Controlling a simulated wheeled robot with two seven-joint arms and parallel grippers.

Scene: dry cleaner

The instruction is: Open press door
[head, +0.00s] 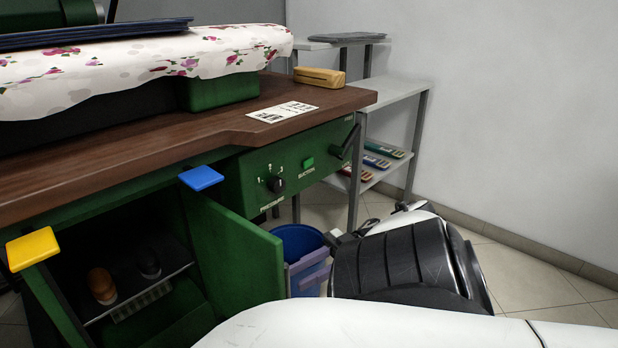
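The press is a green cabinet with a brown wooden top (130,160) and a flowered padded board (150,65). Its right green door (240,255) stands swung outward, with a blue tab (201,178) above its upper edge. The left door (52,305), below a yellow tab (33,249), also stands out from the cabinet. The inside shows a shelf (140,295) with two small rounded items. My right gripper (338,236) is to the right of the right door, apart from it. Its black wrist hides most of the fingers. My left gripper is out of view.
A blue bin (298,243) stands behind the right door, beside my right gripper. A control panel (290,170) with a knob, green button and lever juts out above. A grey shelf rack (395,92) stands by the wall. Floor at right is clear.

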